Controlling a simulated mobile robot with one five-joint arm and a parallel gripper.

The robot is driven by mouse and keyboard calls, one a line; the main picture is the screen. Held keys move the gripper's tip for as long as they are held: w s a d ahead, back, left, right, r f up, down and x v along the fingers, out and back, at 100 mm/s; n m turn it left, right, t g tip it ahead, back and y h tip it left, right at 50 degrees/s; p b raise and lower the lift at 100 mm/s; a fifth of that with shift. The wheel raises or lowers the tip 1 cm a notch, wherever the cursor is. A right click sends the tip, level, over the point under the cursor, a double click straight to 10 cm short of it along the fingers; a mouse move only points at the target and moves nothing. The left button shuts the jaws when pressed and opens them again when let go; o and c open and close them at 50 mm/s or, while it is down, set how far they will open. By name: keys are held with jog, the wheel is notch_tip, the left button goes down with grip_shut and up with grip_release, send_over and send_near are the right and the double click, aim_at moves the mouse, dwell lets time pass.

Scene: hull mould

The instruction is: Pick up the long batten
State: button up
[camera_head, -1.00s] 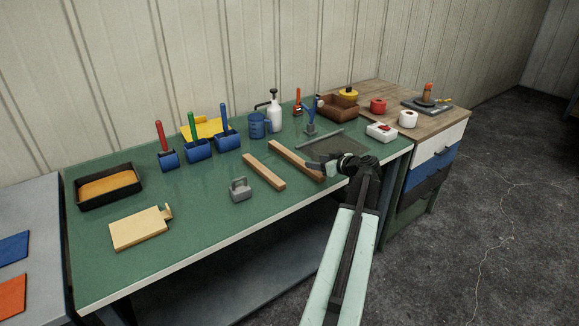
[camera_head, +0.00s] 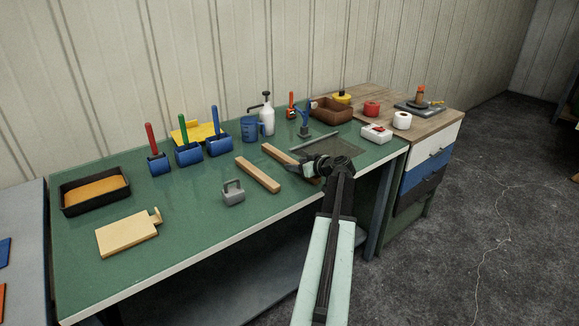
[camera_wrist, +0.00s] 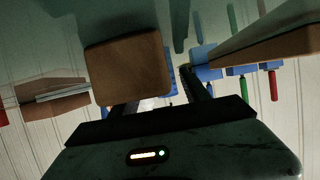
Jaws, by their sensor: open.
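The long batten (camera_head: 279,154) is a brown wooden bar lying on the green bench, its near end hidden behind my gripper in the head view. In the wrist view its blunt end (camera_wrist: 130,72) looms large in front of the jaws. A shorter batten (camera_head: 257,174) lies to its left, roughly parallel, and shows at the upper right of the wrist view (camera_wrist: 270,38). My gripper (camera_head: 303,168) is open and empty at the near end of the long batten. I cannot tell whether a finger touches the wood.
A grey weight with a handle (camera_head: 233,193) stands left of the shorter batten. A dark mat (camera_head: 335,148) lies right of the long batten. A blue jug (camera_head: 252,130), white spray bottle (camera_head: 267,118) and several rollers stand behind. Bare bench lies in front of the battens.

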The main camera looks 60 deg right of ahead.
grip_shut()
